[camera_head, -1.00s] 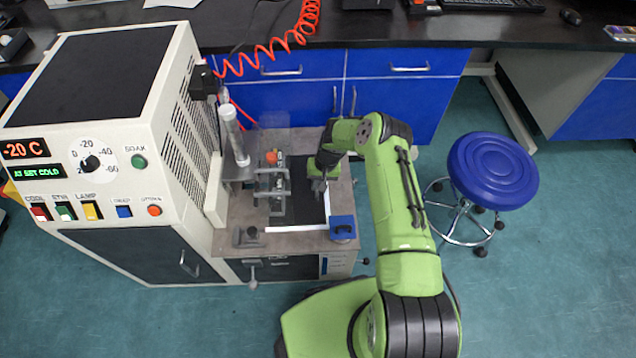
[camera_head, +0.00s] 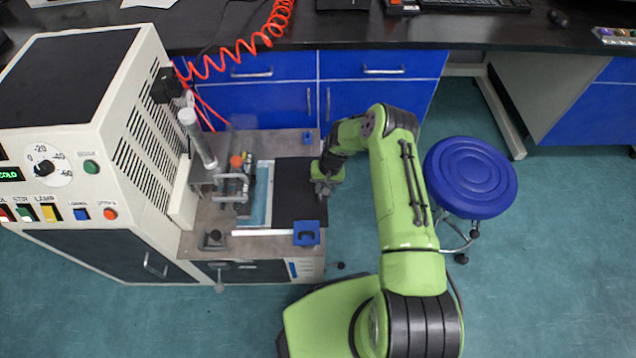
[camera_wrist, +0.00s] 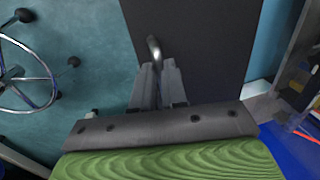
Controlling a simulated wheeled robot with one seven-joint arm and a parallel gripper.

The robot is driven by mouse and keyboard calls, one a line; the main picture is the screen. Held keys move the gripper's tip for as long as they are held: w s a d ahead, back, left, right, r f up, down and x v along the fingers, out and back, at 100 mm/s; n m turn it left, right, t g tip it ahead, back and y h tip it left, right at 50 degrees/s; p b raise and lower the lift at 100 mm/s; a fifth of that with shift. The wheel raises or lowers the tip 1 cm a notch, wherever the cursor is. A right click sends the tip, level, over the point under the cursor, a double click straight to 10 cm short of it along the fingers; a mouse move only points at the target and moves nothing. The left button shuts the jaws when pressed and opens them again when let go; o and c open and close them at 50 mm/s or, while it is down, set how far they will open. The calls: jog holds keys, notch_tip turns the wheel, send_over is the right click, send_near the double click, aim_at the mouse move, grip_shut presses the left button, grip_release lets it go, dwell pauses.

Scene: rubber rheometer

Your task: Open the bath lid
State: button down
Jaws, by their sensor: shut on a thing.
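The bath lid is a flat black panel (camera_head: 295,190) at the right side of the machine's bench top in the head view. It stands to the right of the bath opening (camera_head: 261,195), where light blue liquid shows. In the wrist view the lid (camera_wrist: 205,35) fills the upper middle. My gripper (camera_head: 322,187) is at the lid's right edge. In the wrist view my gripper (camera_wrist: 160,72) is shut on the metal handle (camera_wrist: 154,48) of the lid; the fingertips partly hide the handle.
A metal clamp frame (camera_head: 232,187) and a clear cylinder (camera_head: 198,138) stand left of the bath. A blue block (camera_head: 307,233) is at the bench's front right corner. A blue stool (camera_head: 470,177) stands on the floor to the right.

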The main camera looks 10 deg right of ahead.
jog(key=d, duration=0.2)
jog(key=s+d, duration=0.1)
jog(key=d, duration=0.2)
jog(key=shift+d, duration=0.1)
jog(key=c, duration=1.2)
grip_release()
jog(key=shift+o, duration=0.2)
notch_tip(320, 180, up, 16)
jog(key=d+p, duration=0.3)
jog(key=p, duration=0.1)
jog(key=shift+s+f, duration=0.25)
jog(key=shift+s, duration=0.05)
jog(key=shift+r, duration=0.1)
